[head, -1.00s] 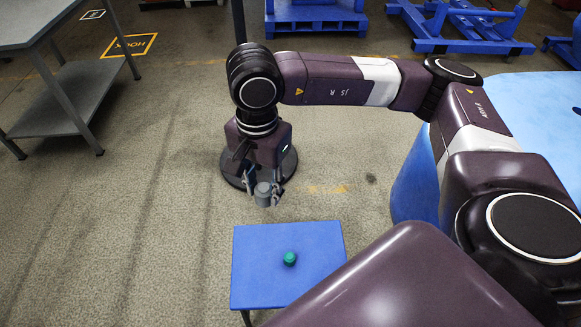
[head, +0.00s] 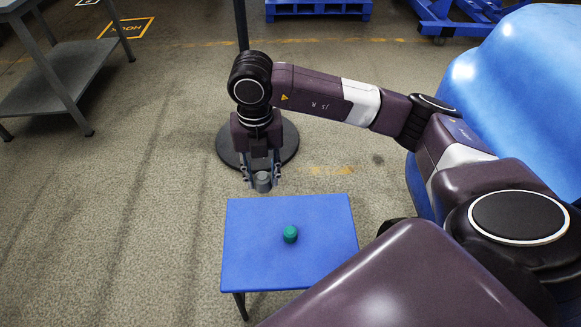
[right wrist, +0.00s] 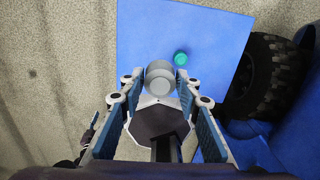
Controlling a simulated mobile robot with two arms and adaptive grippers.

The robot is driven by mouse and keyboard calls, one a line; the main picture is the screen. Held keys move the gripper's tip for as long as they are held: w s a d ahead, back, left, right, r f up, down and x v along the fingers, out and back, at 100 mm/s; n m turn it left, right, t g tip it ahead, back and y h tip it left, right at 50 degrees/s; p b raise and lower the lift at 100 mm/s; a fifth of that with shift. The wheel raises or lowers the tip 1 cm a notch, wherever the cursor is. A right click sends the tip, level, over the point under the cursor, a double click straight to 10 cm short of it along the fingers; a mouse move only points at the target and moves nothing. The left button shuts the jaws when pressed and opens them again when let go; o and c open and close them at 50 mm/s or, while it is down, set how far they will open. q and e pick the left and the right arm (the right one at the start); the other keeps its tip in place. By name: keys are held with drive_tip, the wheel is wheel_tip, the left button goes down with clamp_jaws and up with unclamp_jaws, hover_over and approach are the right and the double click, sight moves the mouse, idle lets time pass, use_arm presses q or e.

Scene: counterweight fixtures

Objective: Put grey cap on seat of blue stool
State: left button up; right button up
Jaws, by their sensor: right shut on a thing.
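The blue stool (head: 250,262) has a flat square seat, and it also shows in the right wrist view (right wrist: 210,35). My right gripper (head: 262,182) is shut on the grey cap (head: 263,181), a small grey cylinder. In the head view the cap is near the far edge of the seat. In the right wrist view the cap (right wrist: 160,78) sits between the fingertips, over the seat's edge region; its exact height above the seat is hard to tell. My left gripper is not in view.
A small green cap (head: 290,233) stands on the stool seat, right of its middle. A grey table (head: 75,75) is at the upper left. A dark round base with a pole (head: 285,150) stands behind my gripper. A large blue object (head: 525,90) is at the right. Most of the seat is bare.

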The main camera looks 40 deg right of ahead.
sight(263, 175)
drive_tip(key=f+m, duration=0.1)
drive_tip(key=f+m+b, duration=0.1)
drive_tip(key=f+m, duration=0.1)
drive_tip(key=shift+w+d+m, duration=0.2)
drive_tip(key=shift+d+m, duration=0.05)
drive_tip(key=shift+m, duration=0.05)
wheel_tip(263, 175, down, 16)
drive_tip(key=b, duration=0.2)
drive_tip(key=shift+r+b, duration=0.1)
drive_tip(key=shift+b, duration=0.3)
wheel_tip(263, 175, down, 4)
drive_tip(key=shift+f+b, duration=0.15)
drive_tip(key=shift+b, duration=0.25)
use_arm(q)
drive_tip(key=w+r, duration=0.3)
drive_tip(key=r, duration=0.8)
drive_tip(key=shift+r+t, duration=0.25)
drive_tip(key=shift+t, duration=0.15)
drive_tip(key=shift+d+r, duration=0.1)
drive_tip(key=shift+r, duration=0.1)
use_arm(e)
drive_tip(key=shift+f, duration=0.1)
drive_tip(key=o, duration=0.4)
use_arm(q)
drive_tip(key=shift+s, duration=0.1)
use_arm(e)
drive_tip(key=shift+o, duration=0.3)
